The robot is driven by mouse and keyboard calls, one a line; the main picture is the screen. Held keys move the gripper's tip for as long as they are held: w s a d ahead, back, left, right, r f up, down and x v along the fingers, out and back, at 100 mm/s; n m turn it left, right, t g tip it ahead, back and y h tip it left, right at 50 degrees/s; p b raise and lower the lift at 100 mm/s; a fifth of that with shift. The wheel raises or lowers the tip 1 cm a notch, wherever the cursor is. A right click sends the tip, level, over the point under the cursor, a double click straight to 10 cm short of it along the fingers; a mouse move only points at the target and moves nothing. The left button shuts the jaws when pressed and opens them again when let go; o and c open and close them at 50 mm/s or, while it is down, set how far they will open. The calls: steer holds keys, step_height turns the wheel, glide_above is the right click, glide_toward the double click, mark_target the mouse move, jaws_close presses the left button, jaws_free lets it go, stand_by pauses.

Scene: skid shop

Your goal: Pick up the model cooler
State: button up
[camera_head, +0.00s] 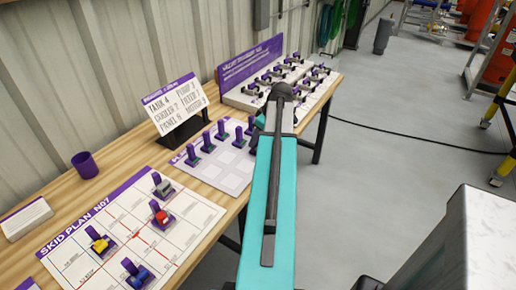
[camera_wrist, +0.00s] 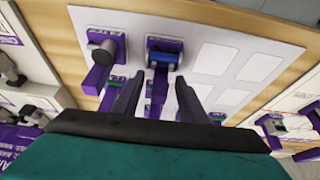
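I cannot tell for sure which piece is the model cooler. In the wrist view a blue rounded model (camera_wrist: 162,58) sits on a purple stand on a pale board (camera_wrist: 213,60). My gripper (camera_wrist: 157,83) is open, its two dark fingers reaching toward that model, with the fingertips just short of it on either side. Nothing is visibly held. A grey cylinder-topped model on a purple stand (camera_wrist: 104,52) is left of the fingers. In the head view my arm hides the gripper and part of the board (camera_head: 232,177) with its several purple stands.
A skid plan sheet (camera_head: 119,228) bears grey (camera_head: 164,188), red (camera_head: 161,217), yellow (camera_head: 100,245) and blue (camera_head: 138,274) models. A lettered sign (camera_head: 177,105), purple cup (camera_head: 85,165) and a rack of models (camera_head: 243,96) stand on the wooden bench. Open floor (camera_head: 390,140) lies to the right.

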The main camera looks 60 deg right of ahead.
jaws_close()
steer(key=shift+r, duration=0.2)
stand_by(0.4)
steer(key=shift+r+b, duration=0.45)
steer(key=shift+r, duration=0.9)
steer(key=shift+s+a+r, duration=0.15)
steer(key=shift+a+r, duration=0.05)
steer(key=s+a+r+b, duration=0.1)
steer(key=s+a+b, duration=0.2)
steer(key=s+a, duration=0.7)
steer(key=shift+s+a+r+b, duration=0.15)
steer(key=shift+s+r+b, duration=0.2)
steer(key=shift+s, duration=0.5)
